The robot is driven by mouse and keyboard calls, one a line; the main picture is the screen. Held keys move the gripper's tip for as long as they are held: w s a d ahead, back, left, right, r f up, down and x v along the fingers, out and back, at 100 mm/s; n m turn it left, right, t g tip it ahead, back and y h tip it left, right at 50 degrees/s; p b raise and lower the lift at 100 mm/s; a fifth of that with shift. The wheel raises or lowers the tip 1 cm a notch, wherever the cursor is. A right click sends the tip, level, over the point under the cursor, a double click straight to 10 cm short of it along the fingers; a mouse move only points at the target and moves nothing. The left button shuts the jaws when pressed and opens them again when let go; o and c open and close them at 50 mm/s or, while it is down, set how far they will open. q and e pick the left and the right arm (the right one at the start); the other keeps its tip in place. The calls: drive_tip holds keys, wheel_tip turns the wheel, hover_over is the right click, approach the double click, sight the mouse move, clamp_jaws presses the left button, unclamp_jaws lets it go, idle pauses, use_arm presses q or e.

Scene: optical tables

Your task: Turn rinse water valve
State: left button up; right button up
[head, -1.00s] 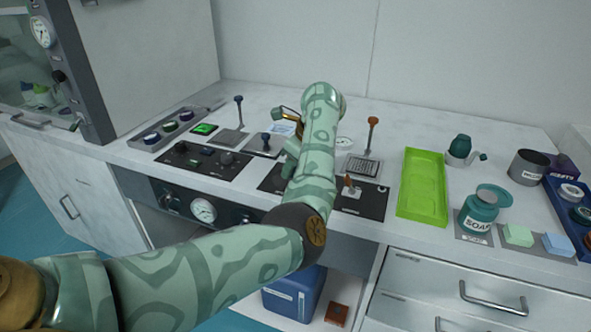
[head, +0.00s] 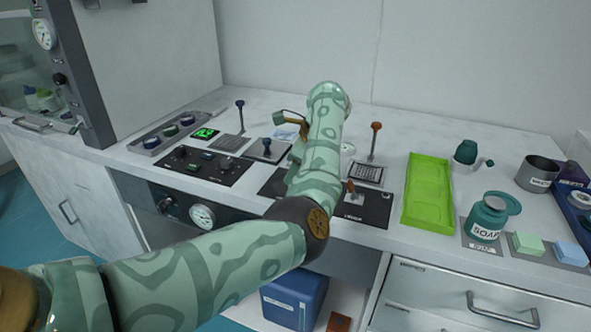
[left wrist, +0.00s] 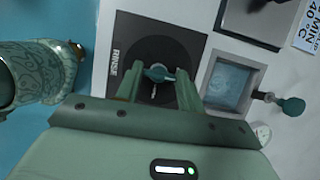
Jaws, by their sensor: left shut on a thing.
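The rinse water valve (left wrist: 158,73) is a small teal handle on a black panel labelled RINSE (left wrist: 125,58) in the left wrist view. My left gripper (left wrist: 157,82) is shut on the valve handle, with one finger on each side of it. In the head view my left forearm hides the valve and most of the gripper; part of the gripper (head: 297,148) shows beside the arm. Part of the black panel (head: 272,183) shows left of my arm. My right gripper is not in view.
A lever with an orange knob (head: 375,140) and a small orange-handled switch (head: 351,190) stand right of my arm. A green tray (head: 428,205), a soap jar (head: 488,218) and a grey cup (head: 536,174) stand farther right.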

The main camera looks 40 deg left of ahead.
use_arm(q)
drive_tip(key=o, duration=1)
drive_tip(key=shift+r, duration=0.15)
drive_tip(key=p+v, duration=0.3)
drive_tip(key=v, duration=1.3)
drive_tip(key=shift+w+d+p, duration=0.15)
drive_tip(key=shift+d+p, duration=0.05)
drive_tip(key=shift+p, duration=0.1)
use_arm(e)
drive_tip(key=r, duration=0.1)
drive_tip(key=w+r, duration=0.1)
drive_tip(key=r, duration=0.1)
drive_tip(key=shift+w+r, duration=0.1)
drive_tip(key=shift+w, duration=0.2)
